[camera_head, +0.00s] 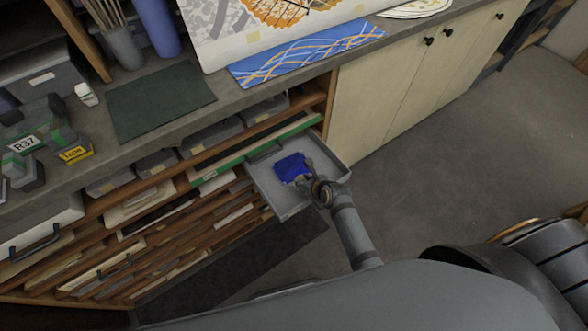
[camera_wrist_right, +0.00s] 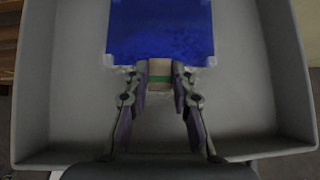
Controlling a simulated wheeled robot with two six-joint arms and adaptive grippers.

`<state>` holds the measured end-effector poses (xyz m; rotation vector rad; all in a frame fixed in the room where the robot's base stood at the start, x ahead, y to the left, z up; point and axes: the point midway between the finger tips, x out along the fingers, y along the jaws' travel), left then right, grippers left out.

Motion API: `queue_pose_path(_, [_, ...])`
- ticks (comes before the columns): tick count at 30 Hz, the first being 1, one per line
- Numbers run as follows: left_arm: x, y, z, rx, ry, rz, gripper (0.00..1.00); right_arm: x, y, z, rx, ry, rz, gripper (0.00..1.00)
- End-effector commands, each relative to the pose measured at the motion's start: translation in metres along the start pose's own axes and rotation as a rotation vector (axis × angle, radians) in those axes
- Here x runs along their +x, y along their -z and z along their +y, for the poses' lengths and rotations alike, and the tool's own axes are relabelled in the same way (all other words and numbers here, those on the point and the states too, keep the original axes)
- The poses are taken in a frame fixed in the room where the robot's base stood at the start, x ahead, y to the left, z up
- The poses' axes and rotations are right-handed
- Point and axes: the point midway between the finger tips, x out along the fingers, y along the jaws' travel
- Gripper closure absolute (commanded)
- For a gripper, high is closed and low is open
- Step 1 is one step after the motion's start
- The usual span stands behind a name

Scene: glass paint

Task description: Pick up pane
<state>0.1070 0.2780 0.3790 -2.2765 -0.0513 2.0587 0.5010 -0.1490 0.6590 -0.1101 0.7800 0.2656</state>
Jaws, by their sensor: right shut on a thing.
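The blue glass pane (camera_head: 290,167) is in the pulled-out grey drawer (camera_head: 340,172). In the right wrist view the pane (camera_wrist_right: 160,28) fills the top middle, its far edge cut off by the frame. A small tan piece with a green band (camera_wrist_right: 160,74) shows at the pane's near edge. My right gripper (camera_head: 307,181) reaches into the drawer at that edge. Its fingers (camera_wrist_right: 159,76) are closed in on both sides of the tan piece, holding the pane there. I cannot tell whether the pane is clear of the drawer floor. My left gripper is not in view.
The drawer's raised walls surround the pane. Pale cabinet doors (camera_head: 385,98) stand to the right. The floor (camera_head: 440,160) beyond is open.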

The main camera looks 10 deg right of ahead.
Motion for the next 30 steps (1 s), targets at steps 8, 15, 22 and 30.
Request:
queue_pose_path(8, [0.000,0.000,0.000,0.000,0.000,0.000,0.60,0.000,0.000,0.000,0.000,0.000,0.000,1.00])
queue_pose_path(15, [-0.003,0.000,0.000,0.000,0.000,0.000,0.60,-0.006,-0.006,0.000,0.000,0.000,-0.002,1.00])
queue_pose_path(22, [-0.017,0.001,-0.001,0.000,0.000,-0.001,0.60,-0.054,-0.026,0.004,0.000,0.001,0.000,1.00])
queue_pose_path(30, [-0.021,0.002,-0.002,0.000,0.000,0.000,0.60,-0.135,-0.014,0.020,0.003,0.000,0.004,1.00])
